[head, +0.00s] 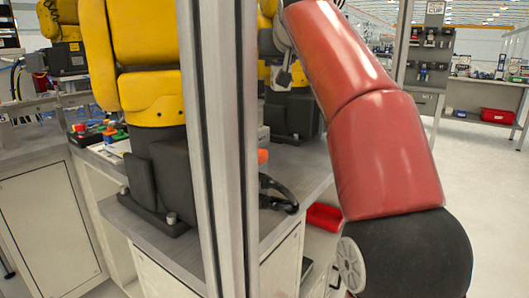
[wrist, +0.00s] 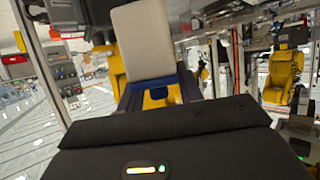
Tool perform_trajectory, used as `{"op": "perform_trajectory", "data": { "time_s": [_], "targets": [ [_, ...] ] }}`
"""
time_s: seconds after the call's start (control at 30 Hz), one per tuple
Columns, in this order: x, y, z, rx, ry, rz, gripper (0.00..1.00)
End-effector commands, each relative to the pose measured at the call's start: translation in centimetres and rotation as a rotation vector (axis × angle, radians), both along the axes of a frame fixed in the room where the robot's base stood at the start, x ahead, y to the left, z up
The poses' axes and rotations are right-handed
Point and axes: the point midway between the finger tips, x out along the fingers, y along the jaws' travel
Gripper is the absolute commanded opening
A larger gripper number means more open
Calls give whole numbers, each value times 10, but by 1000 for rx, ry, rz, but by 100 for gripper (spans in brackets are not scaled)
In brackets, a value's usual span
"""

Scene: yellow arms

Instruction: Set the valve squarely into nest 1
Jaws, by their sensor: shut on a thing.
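In the wrist view the dark body of my gripper (wrist: 158,98) fills the bottom, with a small lit strip on it. Just beyond it a pale, flat-faced block, the valve (wrist: 145,42), stands up in front of the camera, with blue and yellow parts at its lower end. I cannot make out nest 1 in either view.
In the head view a grey upright post (head: 220,150) stands close in front of a grey bench (head: 290,170) carrying a yellow robot arm (head: 135,70). A red bin (head: 325,216) lies beyond the bench edge. Open floor (head: 470,190) is at right.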

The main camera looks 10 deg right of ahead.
Motion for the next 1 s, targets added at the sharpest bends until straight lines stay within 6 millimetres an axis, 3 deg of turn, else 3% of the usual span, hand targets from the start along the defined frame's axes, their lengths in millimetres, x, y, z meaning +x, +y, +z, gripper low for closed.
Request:
{"op": "perform_trajectory", "data": {
  "time_s": [0.1,0.23,0.7,1.0],
  "targets": [
    [-4,0,-1,0,-1,-1,0],
    [-5,0,-19,1,2,-1,0],
    [-4,0,-135,1,2,-1,0],
    [-4,0,-167,0,1,-1,0]
  ]
}}
